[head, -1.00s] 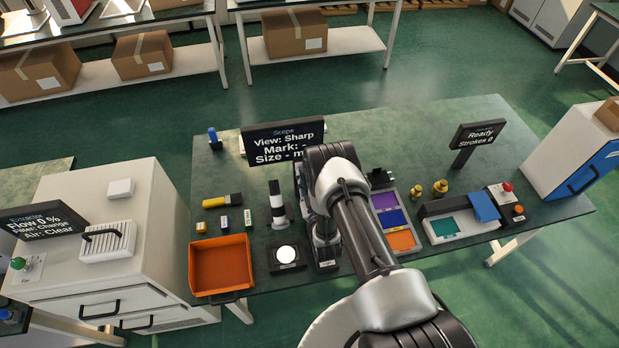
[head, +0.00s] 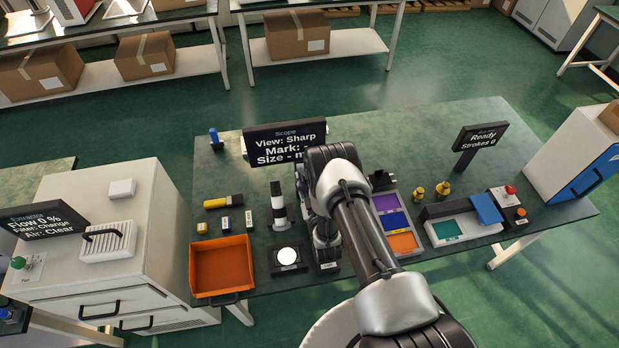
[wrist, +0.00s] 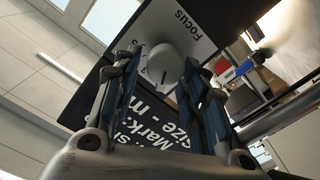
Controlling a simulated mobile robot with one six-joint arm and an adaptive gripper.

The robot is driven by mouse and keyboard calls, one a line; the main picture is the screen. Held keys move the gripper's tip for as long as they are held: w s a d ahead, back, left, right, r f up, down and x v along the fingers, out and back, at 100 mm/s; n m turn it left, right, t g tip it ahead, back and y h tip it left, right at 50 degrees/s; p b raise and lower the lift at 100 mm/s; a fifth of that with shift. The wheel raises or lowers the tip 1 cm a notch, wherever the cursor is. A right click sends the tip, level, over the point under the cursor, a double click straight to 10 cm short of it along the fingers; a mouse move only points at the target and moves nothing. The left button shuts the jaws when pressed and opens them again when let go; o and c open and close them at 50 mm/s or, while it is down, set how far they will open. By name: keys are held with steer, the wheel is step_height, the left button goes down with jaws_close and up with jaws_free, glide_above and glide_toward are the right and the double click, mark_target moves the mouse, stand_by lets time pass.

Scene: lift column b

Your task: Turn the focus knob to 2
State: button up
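The focus knob (wrist: 165,66) is a round grey knob with a dark line, on a white plate (wrist: 188,22) marked "Focus" in the wrist view. Small digits beside it are partly covered and too small to read surely. My gripper (wrist: 162,62) is open, with one blue-padded finger on each side of the knob; a gap shows on the left, and I cannot tell whether the right finger touches. In the head view my arm hides the gripper and knob. The scope display (head: 285,142) reads "View: Sharp" and "Mark: -"; its size line is partly hidden.
On the bench are an orange bin (head: 222,268), a striped post (head: 277,206), a tray of coloured squares (head: 399,220), brass weights (head: 442,189) and a "Ready, Strokes 0" display (head: 480,138). An extractor cabinet (head: 150,230) stands left. The bench's back right is mostly clear.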

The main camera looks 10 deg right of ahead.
steer(key=shift+o, duration=0.3)
steer(key=shift+s+f, duration=0.1)
steer(key=shift+s, duration=0.1)
steer(key=s, duration=0.7)
steer(key=shift+s, duration=0.1)
